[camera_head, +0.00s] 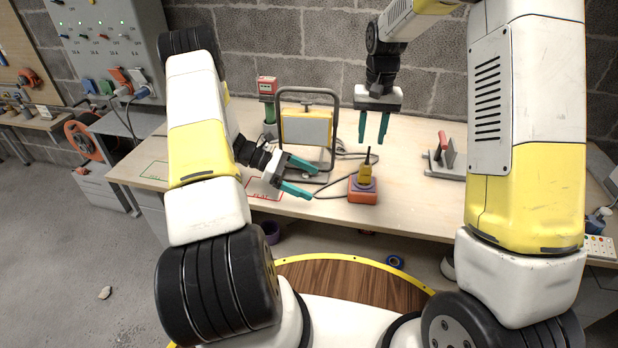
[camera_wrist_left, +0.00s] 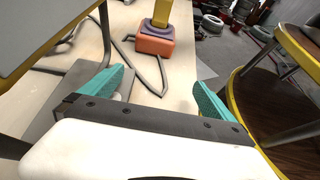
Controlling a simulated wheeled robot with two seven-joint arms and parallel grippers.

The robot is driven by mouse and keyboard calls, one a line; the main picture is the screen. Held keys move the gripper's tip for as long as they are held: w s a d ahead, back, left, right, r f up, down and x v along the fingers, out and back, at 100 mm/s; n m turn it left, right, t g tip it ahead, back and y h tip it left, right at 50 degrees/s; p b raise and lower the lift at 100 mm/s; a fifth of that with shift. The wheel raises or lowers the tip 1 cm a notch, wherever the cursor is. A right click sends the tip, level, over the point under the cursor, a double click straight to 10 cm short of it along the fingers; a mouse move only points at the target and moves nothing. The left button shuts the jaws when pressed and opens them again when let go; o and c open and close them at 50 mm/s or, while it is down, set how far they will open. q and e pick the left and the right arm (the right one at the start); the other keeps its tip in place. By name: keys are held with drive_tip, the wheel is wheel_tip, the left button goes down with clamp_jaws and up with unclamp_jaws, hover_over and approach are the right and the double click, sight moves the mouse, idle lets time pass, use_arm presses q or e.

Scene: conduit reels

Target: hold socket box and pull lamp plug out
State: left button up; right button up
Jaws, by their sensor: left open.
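An orange socket box (camera_head: 363,191) sits on the wooden bench. A yellow plug (camera_head: 365,173) stands upright in its purple top. The box (camera_wrist_left: 155,42) and plug (camera_wrist_left: 162,12) also show at the top of the left wrist view. A work lamp (camera_head: 307,128) in a grey tubular frame stands behind and left of the box, with dark cable on the bench. My left gripper (camera_head: 314,180) is open and empty, left of the box and apart from it. My right gripper (camera_head: 374,128) is above the bench behind the box, its fingers pointing down, apart and empty.
A red-handled trowel-like tool (camera_head: 446,150) lies on a grey plate at the right. The bench (camera_head: 410,205) is clear right of the box. A grey switch panel (camera_head: 105,45) is at the left.

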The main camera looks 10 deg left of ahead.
sight(358, 185)
use_arm(q)
drive_tip(key=shift+w+d, duration=0.3)
drive_tip(key=shift+w, duration=0.35)
drive_tip(key=shift+w+d, duration=0.2)
drive_tip(key=shift+d, duration=0.1)
drive_tip(key=d, duration=0.7)
drive_tip(key=w+d, duration=0.1)
drive_tip(key=d, duration=0.2)
drive_tip(key=shift+d, duration=0.35)
drive_tip(key=x, duration=0.4)
drive_tip(key=shift+r, duration=0.1)
drive_tip(key=shift+x, duration=0.85)
